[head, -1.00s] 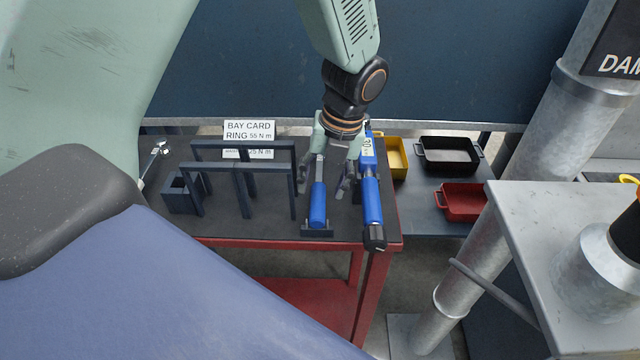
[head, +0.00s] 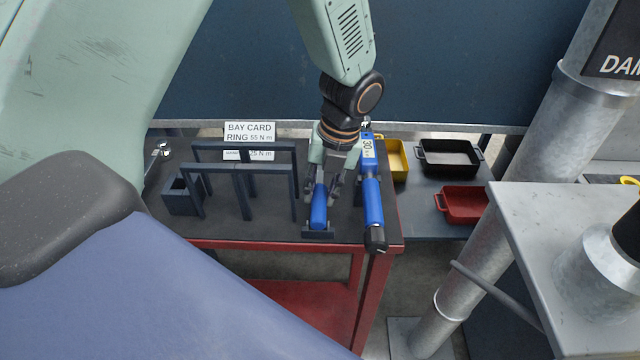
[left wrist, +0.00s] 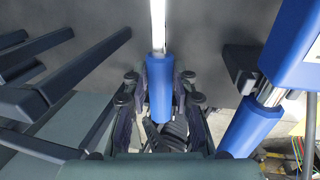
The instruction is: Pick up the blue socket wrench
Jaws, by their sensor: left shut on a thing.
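The blue socket wrench (head: 318,214) has a blue handle and lies across a low dark rest on the bench top. In the left wrist view its handle (left wrist: 160,82) and bright metal shaft run straight between the fingers. My left gripper (head: 329,192) comes down from above and is shut on the handle. In the left wrist view its fingers (left wrist: 160,112) flank the handle on both sides. My fingers hide the upper part of the wrench in the head view. My right gripper is not in view.
A larger blue torque wrench (head: 371,195) marked 30 lies close to the right of my gripper. Dark frames (head: 245,180) stand to the left. Yellow (head: 396,160), black (head: 447,157) and red (head: 462,204) trays sit to the right. A bay card (head: 249,132) stands behind.

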